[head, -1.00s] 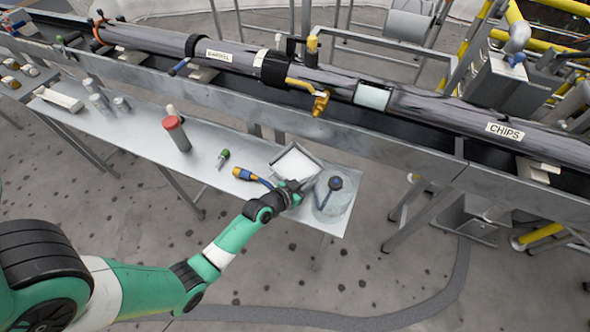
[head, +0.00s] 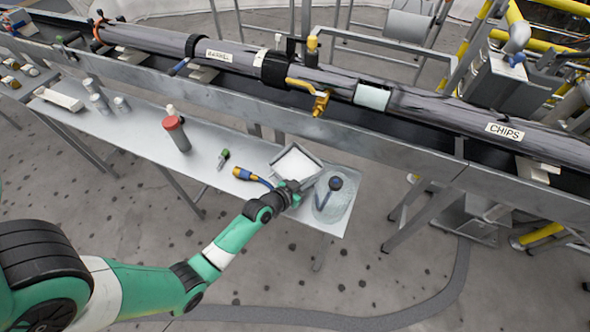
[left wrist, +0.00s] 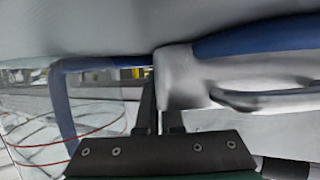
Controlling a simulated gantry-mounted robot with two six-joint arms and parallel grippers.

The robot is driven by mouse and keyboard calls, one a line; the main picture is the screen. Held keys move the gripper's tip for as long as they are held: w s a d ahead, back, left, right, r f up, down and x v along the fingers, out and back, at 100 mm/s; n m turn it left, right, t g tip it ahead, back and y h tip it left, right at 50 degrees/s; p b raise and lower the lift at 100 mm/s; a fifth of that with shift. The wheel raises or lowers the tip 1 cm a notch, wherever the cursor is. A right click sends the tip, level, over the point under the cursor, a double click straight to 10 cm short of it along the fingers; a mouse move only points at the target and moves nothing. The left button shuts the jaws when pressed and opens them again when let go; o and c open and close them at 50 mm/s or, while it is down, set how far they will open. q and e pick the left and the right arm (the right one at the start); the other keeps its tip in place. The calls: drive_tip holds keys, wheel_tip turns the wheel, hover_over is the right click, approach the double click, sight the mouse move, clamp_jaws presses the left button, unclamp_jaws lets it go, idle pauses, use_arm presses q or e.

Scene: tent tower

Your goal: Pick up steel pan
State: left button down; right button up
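The steel pan (head: 296,162) is a square, shallow metal pan with a pale inside, on the right part of the metal table in the head view. My left gripper (head: 294,187) is at its near edge, low over the table. Whether it touches the pan cannot be told. In the left wrist view my left gripper's dark fingers (left wrist: 159,112) stand close together, with a narrow gap. A grey tool body with a blue handle (left wrist: 255,40) partly covers the right finger. My right gripper is not in view.
Right of the gripper lies a clear bag-like item with a dark-headed tool (head: 335,184). A blue and yellow tool (head: 250,177) lies to the left. A red-topped can (head: 176,133) stands further left. The long pipe conveyor (head: 340,85) runs behind the table.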

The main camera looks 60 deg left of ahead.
use_arm(q)
drive_tip(key=shift+r, duration=0.15)
drive_tip(key=shift+r+p, duration=0.3)
wheel_tip(320, 180, up, 3)
drive_tip(key=shift+r+p, duration=0.1)
drive_tip(key=shift+p, duration=1)
drive_tip(key=s+d, duration=0.1)
drive_tip(key=s, duration=0.2)
drive_tip(key=s+d, duration=0.1)
drive_tip(key=s, duration=0.2)
drive_tip(key=s+d, duration=0.1)
drive_tip(key=s, duration=0.2)
drive_tip(key=shift+s+f+p, duration=0.35)
drive_tip(key=shift+p, duration=0.05)
drive_tip(key=s+d+b, duration=0.1)
drive_tip(key=s+d, duration=0.1)
drive_tip(key=s, duration=0.5)
drive_tip(key=shift+s+d, duration=0.2)
drive_tip(key=shift+d, duration=0.05)
drive_tip(key=shift+r, duration=0.15)
